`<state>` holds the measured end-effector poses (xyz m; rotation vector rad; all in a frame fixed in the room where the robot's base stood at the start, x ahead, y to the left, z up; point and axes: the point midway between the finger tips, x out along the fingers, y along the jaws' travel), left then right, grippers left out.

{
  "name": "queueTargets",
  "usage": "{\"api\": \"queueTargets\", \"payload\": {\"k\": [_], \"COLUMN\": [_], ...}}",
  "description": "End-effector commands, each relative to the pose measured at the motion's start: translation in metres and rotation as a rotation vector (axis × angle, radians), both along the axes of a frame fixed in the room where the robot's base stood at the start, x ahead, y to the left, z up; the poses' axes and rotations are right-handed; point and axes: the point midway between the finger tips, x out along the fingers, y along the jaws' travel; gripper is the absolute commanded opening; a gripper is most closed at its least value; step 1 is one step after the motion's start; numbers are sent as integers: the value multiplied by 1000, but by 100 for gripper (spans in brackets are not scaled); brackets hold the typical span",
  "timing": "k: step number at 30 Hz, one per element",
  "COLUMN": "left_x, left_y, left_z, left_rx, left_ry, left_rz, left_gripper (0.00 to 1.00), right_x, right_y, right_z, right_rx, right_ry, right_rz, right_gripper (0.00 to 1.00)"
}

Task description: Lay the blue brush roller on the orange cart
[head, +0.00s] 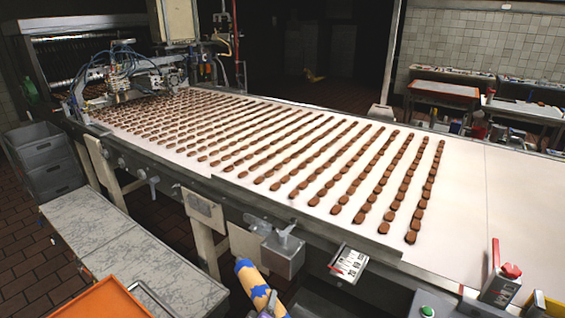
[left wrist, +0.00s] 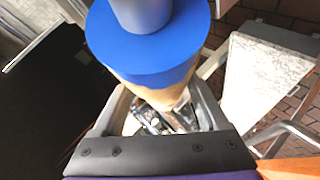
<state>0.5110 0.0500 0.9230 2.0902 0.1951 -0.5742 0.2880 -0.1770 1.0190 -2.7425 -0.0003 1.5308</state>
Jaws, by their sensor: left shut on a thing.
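The blue brush roller (head: 249,274) shows at the bottom centre of the head view as a yellow cylinder with blue patches, tilted and cut off by the lower edge. In the left wrist view its blue end disc (left wrist: 150,45) with a grey shaft fills the top, and a tan body runs below it. My left gripper (left wrist: 160,105) is shut around that body. The orange cart (head: 100,302) shows its tray corner at the bottom left of the head view, apart from the roller. An orange edge (left wrist: 292,168) shows at the lower right of the wrist view. My right gripper is not in view.
A long conveyor (head: 460,215) with rows of brown pieces runs behind the roller. A grey marbled table (head: 130,255) stands between the cart and conveyor. Grey crates (head: 45,160) stand at left.

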Motion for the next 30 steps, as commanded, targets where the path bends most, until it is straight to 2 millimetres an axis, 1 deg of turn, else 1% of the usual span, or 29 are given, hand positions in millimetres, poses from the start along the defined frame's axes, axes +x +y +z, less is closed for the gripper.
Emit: {"api": "queueTargets", "payload": {"k": [1, 6, 9, 12, 15, 18, 28, 30], "left_x": [-1, -11, -19, -25, -29, -30, -30, -30], "left_y": [17, 70, 95, 113, 123, 126, 126, 126], "left_z": [8, 32, 44, 53, 58, 60, 60, 60], "left_rx": [-1, -1, -2, -2, -2, 0, 0, 0], "left_ry": [1, 5, 1, -5, -11, -13, -13, -13], "left_rz": [16, 52, 71, 85, 92, 94, 93, 93], "left_gripper": [0, 0, 0, 0, 0, 0, 0, 0], "right_x": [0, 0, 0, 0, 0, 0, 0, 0], "right_y": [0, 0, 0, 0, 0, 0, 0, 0], "right_z": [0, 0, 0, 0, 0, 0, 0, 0], "right_rx": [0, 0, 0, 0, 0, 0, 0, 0], "right_ry": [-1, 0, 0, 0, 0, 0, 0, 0], "right_rz": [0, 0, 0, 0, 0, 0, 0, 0], "right_gripper": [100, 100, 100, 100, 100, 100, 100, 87]}}
